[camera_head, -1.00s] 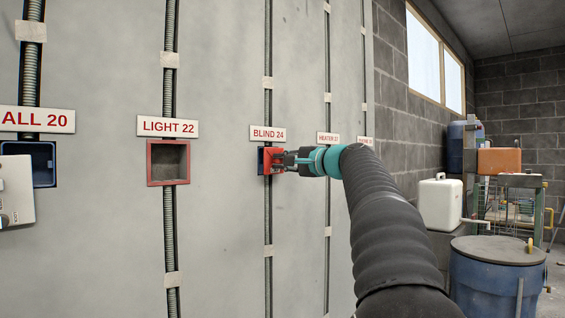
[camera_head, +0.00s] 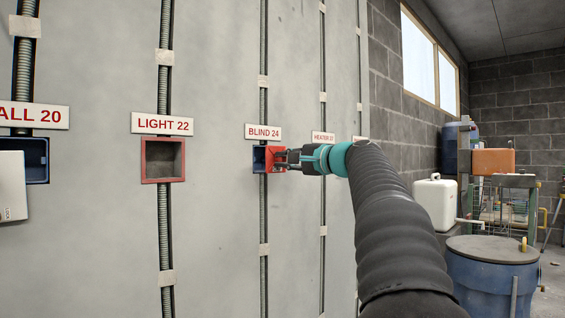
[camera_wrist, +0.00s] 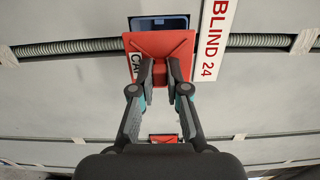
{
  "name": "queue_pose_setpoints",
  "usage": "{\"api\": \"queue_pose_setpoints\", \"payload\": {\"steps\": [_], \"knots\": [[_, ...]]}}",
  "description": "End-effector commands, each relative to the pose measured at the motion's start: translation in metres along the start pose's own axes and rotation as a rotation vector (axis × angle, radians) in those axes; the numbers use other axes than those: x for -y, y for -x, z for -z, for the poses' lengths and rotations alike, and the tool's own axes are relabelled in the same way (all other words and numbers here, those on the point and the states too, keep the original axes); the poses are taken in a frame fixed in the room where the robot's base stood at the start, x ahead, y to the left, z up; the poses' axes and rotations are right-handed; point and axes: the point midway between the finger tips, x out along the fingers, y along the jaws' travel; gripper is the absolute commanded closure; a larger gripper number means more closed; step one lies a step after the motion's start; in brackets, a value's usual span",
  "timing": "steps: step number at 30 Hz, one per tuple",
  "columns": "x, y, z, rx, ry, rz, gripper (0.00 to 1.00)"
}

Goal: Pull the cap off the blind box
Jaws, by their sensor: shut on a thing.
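The blind box (camera_head: 258,160) is a blue box in the wall under the sign BLIND 24 (camera_head: 263,132). Its open front partly shows at the left of the red cap (camera_head: 274,153). My gripper (camera_head: 284,158) reaches in from the right and is shut on the cap, which stands out from the box. In the wrist view, my gripper (camera_wrist: 160,75) pinches the middle of the red cap (camera_wrist: 160,43), which bears a partly hidden white label. The blue box (camera_wrist: 160,22) shows beyond the cap's upper edge. Whether the cap still touches the box cannot be told.
A red-framed open box (camera_head: 148,160) sits under LIGHT 22, and a blue box (camera_head: 37,160) under WALL 20, partly behind a pale panel (camera_head: 11,188). Conduits run along the wall. A blue barrel (camera_head: 485,285) and white canister (camera_head: 436,202) stand at right.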

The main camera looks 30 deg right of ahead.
Motion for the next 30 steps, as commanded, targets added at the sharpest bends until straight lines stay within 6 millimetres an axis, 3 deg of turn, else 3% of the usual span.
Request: {"api": "queue_pose_setpoints", "payload": {"steps": [21, 30], "knots": [[0.000, 0.024, 0.000, -0.001, 0.000, 0.000, 1.00], [0.000, 0.025, 0.000, 0.000, 0.000, 0.000, 1.00]]}}
